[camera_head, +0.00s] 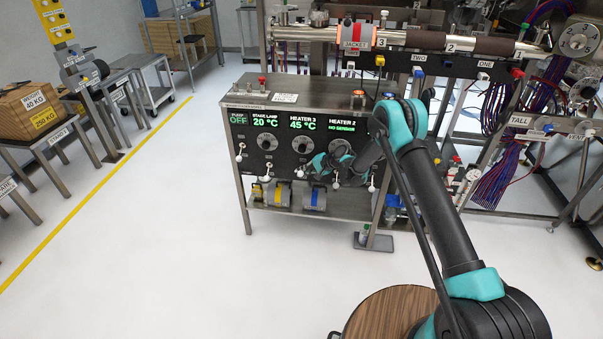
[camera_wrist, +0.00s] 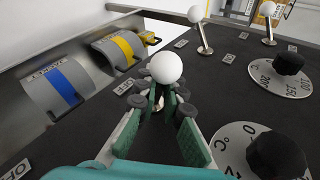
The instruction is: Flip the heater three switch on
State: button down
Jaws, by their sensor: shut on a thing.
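The heater three switch is a short lever with a white ball (camera_wrist: 165,68) on the dark panel in the wrist view. My gripper (camera_wrist: 170,98) is closed around this lever, with the ball showing beyond the fingertips. The fingers hide most of the lever, so I cannot tell which way it is set. In the head view my gripper (camera_head: 312,170) is at the panel front, below the Heater 3 display (camera_head: 303,122), which reads 45 °C in green. The gripper largely hides the switch there.
Two more white-ball switches (camera_wrist: 195,15) (camera_wrist: 267,8) stand farther along the panel. Black dial knobs (camera_wrist: 290,64) (camera_wrist: 277,154) stick out beside the fingers. A blue-striped unit (camera_wrist: 58,85) and a yellow-striped unit (camera_wrist: 120,48) sit below the panel. The white floor (camera_head: 160,220) at left is clear.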

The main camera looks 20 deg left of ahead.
jog(key=shift+s, duration=0.15)
jog(key=c, duration=1.6)
grip_release()
jog(key=shift+d+r, duration=0.15)
jog(key=d, duration=1.2)
jog(key=shift+s+d+r, duration=0.2)
jog(key=shift+s+d, duration=0.1)
jog(key=shift+s, duration=0.1)
